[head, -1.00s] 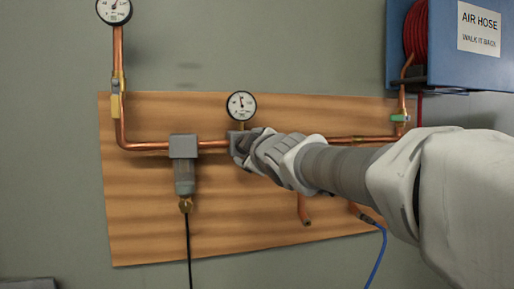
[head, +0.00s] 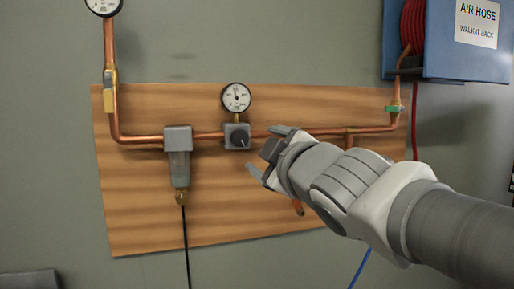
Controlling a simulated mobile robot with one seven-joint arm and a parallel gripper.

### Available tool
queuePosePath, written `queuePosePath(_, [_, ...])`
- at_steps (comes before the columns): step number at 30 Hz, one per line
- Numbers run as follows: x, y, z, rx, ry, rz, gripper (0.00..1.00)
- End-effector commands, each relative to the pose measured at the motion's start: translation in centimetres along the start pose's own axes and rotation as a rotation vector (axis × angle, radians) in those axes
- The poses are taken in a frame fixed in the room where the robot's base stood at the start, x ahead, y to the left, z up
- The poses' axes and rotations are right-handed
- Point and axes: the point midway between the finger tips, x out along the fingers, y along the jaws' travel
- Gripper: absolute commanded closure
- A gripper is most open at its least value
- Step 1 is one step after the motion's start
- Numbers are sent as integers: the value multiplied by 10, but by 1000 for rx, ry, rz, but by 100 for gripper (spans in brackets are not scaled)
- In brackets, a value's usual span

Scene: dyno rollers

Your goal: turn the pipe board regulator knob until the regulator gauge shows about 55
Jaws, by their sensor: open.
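The regulator (head: 229,130) is a small grey block on the copper pipe of the wooden board. Its dark round knob (head: 239,141) faces me and is in plain view. The regulator gauge (head: 236,98), white-faced with a black rim, stands right above it. Its needle points up and slightly left, but the numbers are too small to read. My gripper (head: 262,152) is open and empty, in front of the board just right of the knob and apart from it. Its two fingers point left toward the regulator.
A grey filter bowl (head: 179,165) hangs from the pipe (head: 145,139) left of the regulator, with a black line below. A second gauge (head: 103,5) is cut off at the top left. The blue hose box (head: 440,55) and a green-handled valve (head: 394,109) are at right.

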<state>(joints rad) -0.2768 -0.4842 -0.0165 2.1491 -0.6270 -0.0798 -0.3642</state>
Motion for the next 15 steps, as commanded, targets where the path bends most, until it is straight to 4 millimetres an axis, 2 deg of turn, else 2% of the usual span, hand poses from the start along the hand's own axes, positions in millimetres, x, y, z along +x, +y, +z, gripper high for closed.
queuePosePath(6, [-24, 1, -1, 0, 1, 1, 20])
queuePosePath(15, [-30, 0, 0, 0, 0, 0, 20])
